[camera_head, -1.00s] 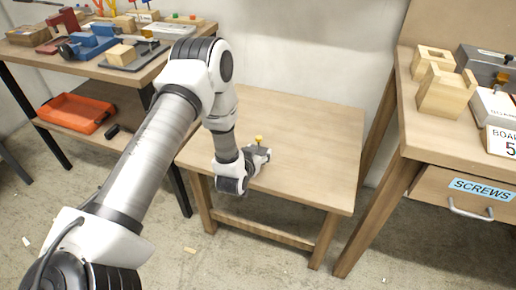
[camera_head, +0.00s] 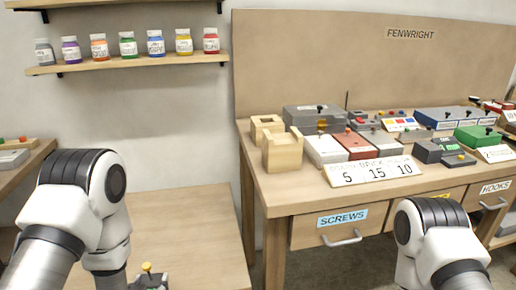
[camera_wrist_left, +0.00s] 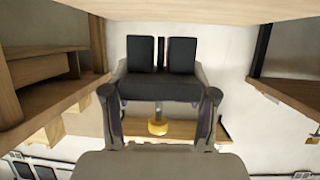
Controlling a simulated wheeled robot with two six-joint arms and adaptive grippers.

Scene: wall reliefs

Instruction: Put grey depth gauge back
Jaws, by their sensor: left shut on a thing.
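The grey depth gauge (camera_wrist_left: 160,88) looks like a dark block with two upright blocks and a thin strip between them. A yellow-knobbed stem sits on its near side. My left gripper (camera_head: 150,283) is shut on it, with a finger on each side in the left wrist view. In the head view, the yellow knob shows above the low wooden table (camera_head: 200,225), at the bottom edge; most of the gauge and gripper is hidden or cut off. My right arm shows at bottom right, but its gripper is out of view.
The workbench (camera_head: 283,190) on the right holds wooden blocks (camera_head: 283,150), grey cases (camera_head: 315,117), coloured boxes and a number sign (camera_head: 372,171). Its drawers face me. A shelf of jars (camera_head: 128,60) hangs on the wall. The low table's visible top is largely clear.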

